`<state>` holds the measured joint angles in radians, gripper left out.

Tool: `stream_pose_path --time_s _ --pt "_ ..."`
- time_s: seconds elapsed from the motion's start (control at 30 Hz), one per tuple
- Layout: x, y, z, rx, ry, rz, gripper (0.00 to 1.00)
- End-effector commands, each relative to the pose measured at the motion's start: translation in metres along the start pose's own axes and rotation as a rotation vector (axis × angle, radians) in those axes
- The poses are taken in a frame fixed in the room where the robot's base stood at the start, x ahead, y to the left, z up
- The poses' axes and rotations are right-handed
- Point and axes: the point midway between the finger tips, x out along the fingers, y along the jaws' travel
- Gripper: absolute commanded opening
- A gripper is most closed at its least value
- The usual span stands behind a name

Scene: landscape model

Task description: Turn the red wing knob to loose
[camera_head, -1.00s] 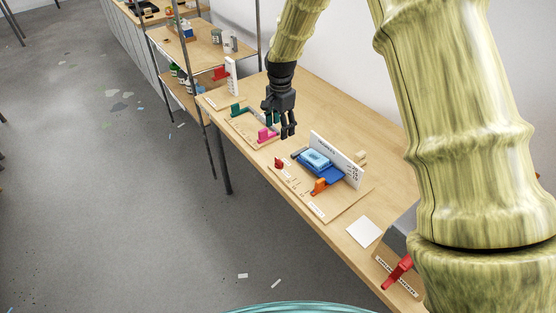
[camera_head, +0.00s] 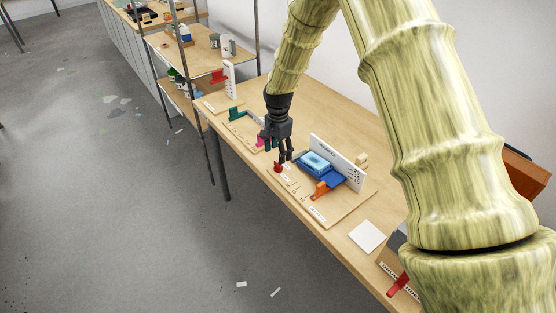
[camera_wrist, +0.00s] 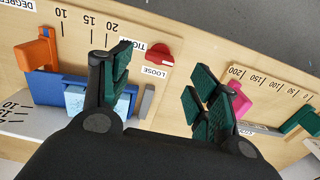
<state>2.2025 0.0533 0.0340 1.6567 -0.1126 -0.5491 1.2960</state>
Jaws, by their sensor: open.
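The red wing knob (camera_head: 278,167) sits at the left end of the board with the blue fixture. In the wrist view the red knob (camera_wrist: 160,53) lies ahead of the fingers, its wing seen from above, between the labels TIGHT and LOOSE (camera_wrist: 155,71). My gripper (camera_head: 287,158) hangs pointing down, just above and beside the knob in the head view. In the wrist view my gripper (camera_wrist: 164,82) is open, with bare board between its green-padded fingers. The knob is beyond the fingertips, closer to the left finger, and nothing is held.
A blue fixture (camera_head: 333,177) with a light-blue block, an orange lever (camera_head: 320,190) and an upright white scale panel (camera_head: 338,160) stands right of the knob. A board with pink and green sliders (camera_head: 236,113) lies left.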

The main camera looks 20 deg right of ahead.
Motion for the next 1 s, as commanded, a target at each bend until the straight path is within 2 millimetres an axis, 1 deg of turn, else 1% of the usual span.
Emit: stream_pose_path --time_s 0.2,0.4,0.6,0.9,0.97,1.0 --pt "0.026 0.001 -0.001 0.0 -0.001 0.001 0.61" --pt "0.044 0.0 0.0 -0.001 0.0 0.0 0.61" --pt "0.053 0.0 0.0 0.0 0.0 0.0 0.61" --pt "0.055 0.0 0.0 0.0 0.0 0.0 0.61" --pt "0.055 0.0 0.0 0.0 0.0 0.0 0.5" --pt "0.055 0.0 0.0 0.0 0.0 0.0 0.42"
